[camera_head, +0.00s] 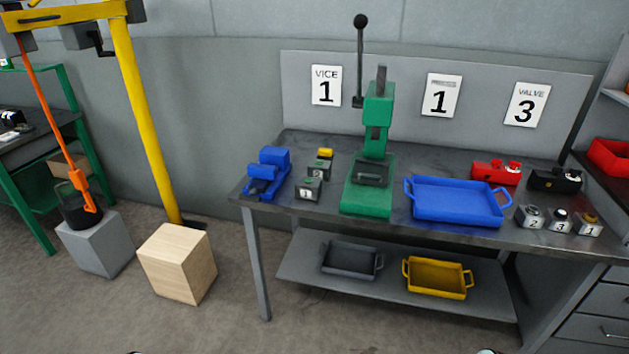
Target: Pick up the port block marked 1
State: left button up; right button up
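Two small blocks bear a label 1. One is a dark grey-green block (308,190) near the front left of the workbench, between the blue vice and the green press. The other is a silver-grey block (588,226) with a yellowish top, at the front right of the bench, last in a row. I cannot tell from their looks which is called the port block. Beside them stand a dark block marked 2 (320,170), a silver block marked 2 (530,216) and a silver block marked 3 (559,222). Neither of my grippers shows clearly.
On the workbench (335,147) stand a blue vice (268,174), a green press (368,200), a blue tray (455,203), and red (495,173) and black (555,180) devices. A wooden crate (178,263) and yellow hoist post (146,120) stand left. Floor in front is clear.

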aim_at(308, 187)
jog(key=i+l, duration=0.25)
jog(key=l, duration=0.15)
jog(key=i+l, duration=0.25)
jog(key=l, duration=0.15)
jog(key=i+l+u, duration=0.1)
jog(key=u, duration=0.25)
jog(key=l+u, duration=0.5)
jog(key=u, duration=0.2)
jog(key=i, duration=0.05)
